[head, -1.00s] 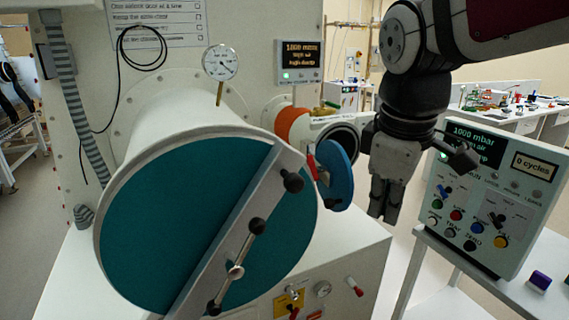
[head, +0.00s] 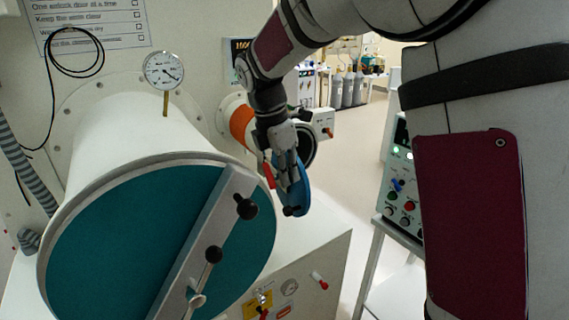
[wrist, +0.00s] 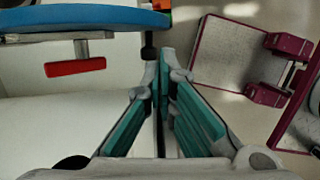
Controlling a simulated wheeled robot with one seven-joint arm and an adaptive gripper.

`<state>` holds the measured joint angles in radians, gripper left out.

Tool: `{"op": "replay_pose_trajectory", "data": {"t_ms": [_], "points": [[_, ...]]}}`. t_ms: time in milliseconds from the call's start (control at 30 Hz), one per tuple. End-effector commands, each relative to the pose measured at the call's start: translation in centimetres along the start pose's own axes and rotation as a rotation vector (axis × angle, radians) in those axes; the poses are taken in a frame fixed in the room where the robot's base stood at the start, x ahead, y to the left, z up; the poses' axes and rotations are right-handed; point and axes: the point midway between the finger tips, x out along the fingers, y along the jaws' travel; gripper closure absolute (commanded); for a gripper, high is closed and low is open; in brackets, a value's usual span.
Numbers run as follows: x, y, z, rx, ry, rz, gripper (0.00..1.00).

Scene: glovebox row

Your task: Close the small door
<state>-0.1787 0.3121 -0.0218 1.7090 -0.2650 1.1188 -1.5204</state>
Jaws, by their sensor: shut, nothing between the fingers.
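The small door is a blue disc (head: 296,192) on the small port (head: 240,124), which has an orange band. The door stands swung out from the port, and part of the dark port opening (head: 308,146) shows behind it. A red handle (head: 268,175) is on the door. In the wrist view the door's blue edge (wrist: 90,19) crosses the upper left, with the red handle (wrist: 75,67) below it. My gripper (head: 279,158) is shut and empty, right by the door in the head view. In the wrist view its fingertips (wrist: 164,62) are close to a black knob near the door's edge; contact is unclear.
The large teal door (head: 130,250) with its grey bar and black knobs is close on the left. A gauge (head: 164,70) stands above the large port. A control panel (head: 400,190) on a stand is at right, partly hidden by my arm.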

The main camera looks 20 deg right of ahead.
Motion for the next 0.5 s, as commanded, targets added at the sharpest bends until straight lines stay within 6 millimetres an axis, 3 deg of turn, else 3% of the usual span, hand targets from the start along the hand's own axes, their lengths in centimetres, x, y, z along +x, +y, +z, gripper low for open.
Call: {"op": "replay_pose_trajectory", "data": {"t_ms": [233,500], "points": [[4.0,-0.2,0.0,0.001,0.0,-0.005,1.0],[5.6,-0.1,0.0,0.002,0.0,0.0,1.0]]}}
